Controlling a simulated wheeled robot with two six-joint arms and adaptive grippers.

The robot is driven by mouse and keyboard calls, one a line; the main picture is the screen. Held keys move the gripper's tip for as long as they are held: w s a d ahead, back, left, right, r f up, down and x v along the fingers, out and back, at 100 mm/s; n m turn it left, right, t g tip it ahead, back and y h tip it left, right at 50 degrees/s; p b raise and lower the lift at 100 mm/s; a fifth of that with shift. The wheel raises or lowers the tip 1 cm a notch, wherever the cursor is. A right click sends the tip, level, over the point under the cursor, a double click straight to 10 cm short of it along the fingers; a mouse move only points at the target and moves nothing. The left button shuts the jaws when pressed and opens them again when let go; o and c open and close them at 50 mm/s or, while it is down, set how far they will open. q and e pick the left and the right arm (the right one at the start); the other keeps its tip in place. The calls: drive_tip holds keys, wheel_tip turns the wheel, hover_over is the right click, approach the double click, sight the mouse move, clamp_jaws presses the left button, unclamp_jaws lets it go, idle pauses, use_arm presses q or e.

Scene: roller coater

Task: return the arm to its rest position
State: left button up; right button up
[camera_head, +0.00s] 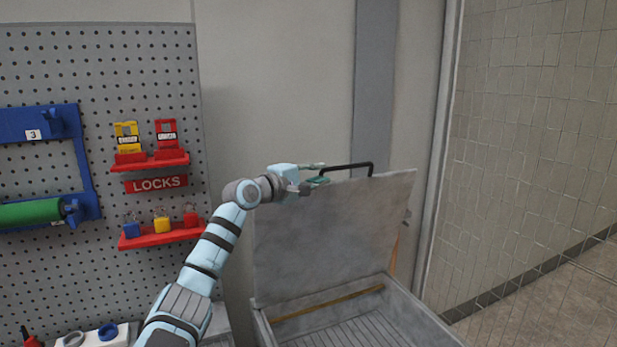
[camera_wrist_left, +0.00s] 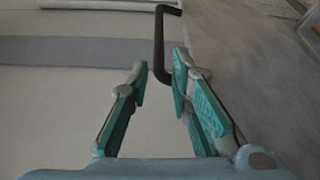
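My left arm reaches up from the bottom of the head view to the top edge of a raised grey lid (camera_head: 335,235). My left gripper (camera_head: 318,174) is beside the left end of the lid's black handle (camera_head: 350,166). In the left wrist view the left gripper (camera_wrist_left: 158,75) has its teal-padded fingers spread apart. The black handle (camera_wrist_left: 159,40) lies just beyond the fingertips, close to the right finger; I cannot tell if they touch. Nothing shows held between the fingers. My right gripper is in neither view.
The lid stands upright on an open grey box (camera_head: 415,318) with a ribbed floor. Left is a pegboard (camera_head: 90,70) with red shelves of padlocks (camera_head: 160,235), lock tags and a green roller (camera_head: 30,212). A tiled wall (camera_head: 530,130) and clear floor lie right.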

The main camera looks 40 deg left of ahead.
use_arm(q)
drive_tip(key=s, duration=0.4)
drive_tip(key=shift+s+d+r, duration=0.1)
drive_tip(key=shift+d+r, duration=0.1)
drive_tip(key=shift+w, duration=0.2)
drive_tip(key=shift+f, duration=0.15)
